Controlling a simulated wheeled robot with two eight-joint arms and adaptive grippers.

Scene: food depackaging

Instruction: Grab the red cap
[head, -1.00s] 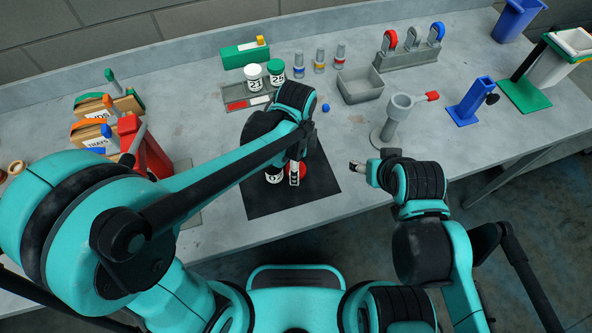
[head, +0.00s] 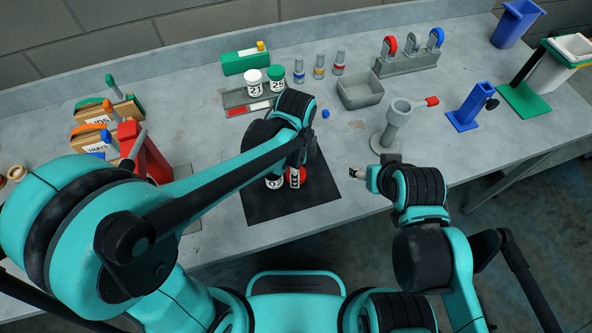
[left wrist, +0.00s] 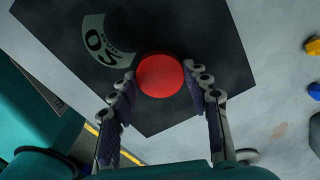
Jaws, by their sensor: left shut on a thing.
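The red cap (left wrist: 160,75) is a round red disc over the black mat in the left wrist view. In the head view only part of the red cap (head: 299,178) shows behind my left fingers. My left gripper (left wrist: 163,78) is shut on it, with one finger on each side. My left gripper (head: 295,180) is over the mat in the head view. A jar with a white label (head: 274,182) stands just left of the cap. What lies under the cap is hidden. My right gripper (head: 357,173) is right of the mat; its finger gap is unclear.
The black mat (head: 270,206) lies under the left gripper. A grey tray with jars (head: 236,98) is behind it. A grey bin (head: 358,88), a grey stand with a red handle (head: 395,122) and a blue holder (head: 471,104) stand to the right. A red stand (head: 150,158) is at left.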

